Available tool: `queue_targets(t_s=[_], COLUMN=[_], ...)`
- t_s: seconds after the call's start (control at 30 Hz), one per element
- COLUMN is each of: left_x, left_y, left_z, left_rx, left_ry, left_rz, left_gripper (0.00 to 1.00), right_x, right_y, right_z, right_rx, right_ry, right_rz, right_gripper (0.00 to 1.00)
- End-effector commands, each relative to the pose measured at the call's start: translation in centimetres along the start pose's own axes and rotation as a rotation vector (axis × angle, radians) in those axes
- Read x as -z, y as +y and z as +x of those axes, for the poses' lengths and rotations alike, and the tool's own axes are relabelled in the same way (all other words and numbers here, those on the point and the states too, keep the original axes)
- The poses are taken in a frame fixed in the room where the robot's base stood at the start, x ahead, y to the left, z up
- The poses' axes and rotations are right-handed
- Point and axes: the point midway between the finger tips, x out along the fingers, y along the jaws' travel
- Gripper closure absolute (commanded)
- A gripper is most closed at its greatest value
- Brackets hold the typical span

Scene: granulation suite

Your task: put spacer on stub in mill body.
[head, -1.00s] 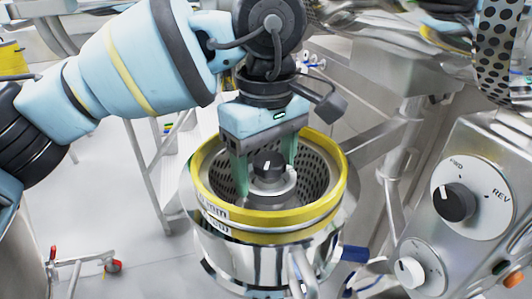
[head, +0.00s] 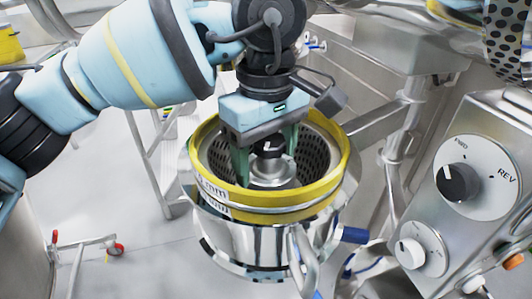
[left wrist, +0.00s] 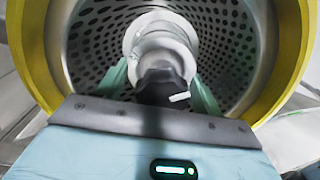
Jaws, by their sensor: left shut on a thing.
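The mill body (head: 240,240) is a shiny steel housing with a yellow ring (head: 335,185) around its mouth and a perforated screen inside. My left gripper (head: 268,168) points down into the mouth, its green fingers either side of a black part with a white mark (head: 270,146) at the centre. The left wrist view also shows this black part (left wrist: 160,88) between the fingers. A silver collar, seemingly the spacer (left wrist: 150,38), lies between the fingertips, and the gripper is shut on it. The stub is largely hidden; I cannot tell whether the spacer is seated. My right gripper is out of view.
A control panel with a black FWD/REV knob (head: 457,183) and a white knob (head: 411,253) stands at the right. Open floor lies left.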

Motion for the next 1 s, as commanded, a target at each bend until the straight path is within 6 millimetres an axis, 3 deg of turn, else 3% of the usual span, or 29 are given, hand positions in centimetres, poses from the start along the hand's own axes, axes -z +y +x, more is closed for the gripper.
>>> queue_targets(t_s=[0.2,0.23,0.4,0.77,1.0], left_x=[-0.1,-0.1,-0.1,0.0,-0.1], left_y=[0.0,0.0,0.0,0.0,0.1], left_z=[-0.1,-0.1,-0.1,-0.4,-3.9], left_rx=[-0.001,-0.001,-0.001,-0.001,-0.003], left_ry=[0.000,0.000,0.000,0.001,0.001], left_rz=[0.000,0.001,0.001,0.000,0.001], left_gripper=[0.59,0.31,0.08,0.08,0.08], right_x=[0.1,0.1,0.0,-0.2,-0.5], right_y=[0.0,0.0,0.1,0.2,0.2], right_z=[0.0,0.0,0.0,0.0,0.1], right_rx=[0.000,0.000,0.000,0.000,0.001], right_ry=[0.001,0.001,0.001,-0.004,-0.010], right_rz=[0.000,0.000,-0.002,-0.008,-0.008], right_gripper=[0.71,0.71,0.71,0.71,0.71])
